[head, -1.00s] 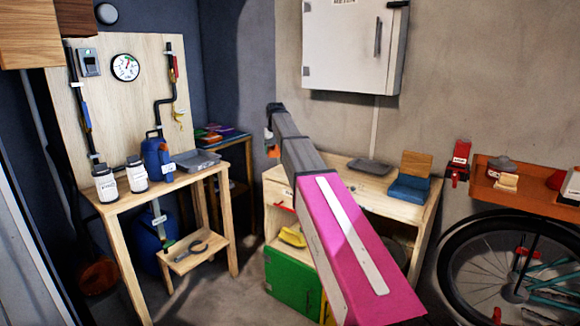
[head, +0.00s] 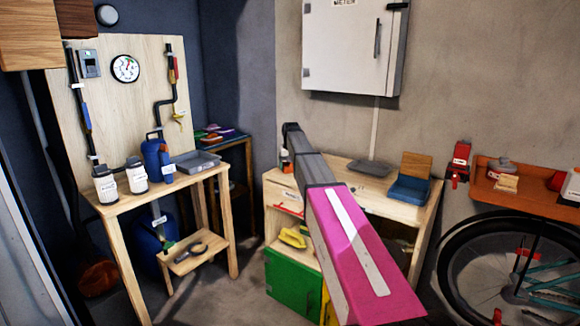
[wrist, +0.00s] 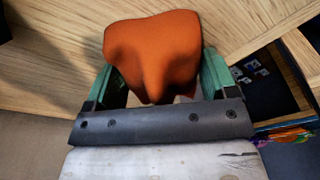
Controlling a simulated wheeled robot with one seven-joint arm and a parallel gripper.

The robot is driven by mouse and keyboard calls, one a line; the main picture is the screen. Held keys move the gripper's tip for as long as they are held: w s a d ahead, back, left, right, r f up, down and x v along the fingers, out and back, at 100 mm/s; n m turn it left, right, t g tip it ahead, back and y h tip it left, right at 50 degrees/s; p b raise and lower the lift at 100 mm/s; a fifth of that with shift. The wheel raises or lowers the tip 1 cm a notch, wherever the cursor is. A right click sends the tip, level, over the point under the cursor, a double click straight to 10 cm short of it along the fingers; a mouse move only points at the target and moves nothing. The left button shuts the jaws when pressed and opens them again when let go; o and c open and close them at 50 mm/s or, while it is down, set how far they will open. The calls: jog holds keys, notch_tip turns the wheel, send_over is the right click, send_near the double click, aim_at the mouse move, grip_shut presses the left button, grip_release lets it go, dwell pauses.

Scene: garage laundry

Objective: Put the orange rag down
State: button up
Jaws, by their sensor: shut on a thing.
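The orange rag (wrist: 152,52) is bunched up between the green fingers of my gripper (wrist: 155,88) in the wrist view. My gripper is shut on it, and the rag covers much of the space between the fingers. Pale wood fills the picture behind the rag; I cannot tell whether the rag touches it. In the head view my arm reaches toward the left end of the wooden workbench (head: 350,181). There the gripper and rag are hidden behind the arm's far end or too small to make out.
A grey tray (head: 370,168) and a blue box (head: 408,190) stand on the workbench. A small bottle (head: 285,161) shows beside my arm's far end. At left, a wooden stand holds white jars (head: 136,176), a blue jug (head: 153,158) and another grey tray (head: 197,161).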

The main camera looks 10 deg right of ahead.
jog(key=shift+f, duration=0.25)
jog(key=shift+s+f, duration=0.15)
jog(key=shift+f, duration=0.25)
jog(key=o, duration=0.7)
jog(key=shift+o, duration=0.3)
jog(key=r, duration=0.4)
jog(key=s+r, duration=0.1)
jog(key=r, duration=0.8)
jog(key=shift+s+r, duration=0.15)
jog(key=shift+s, duration=0.05)
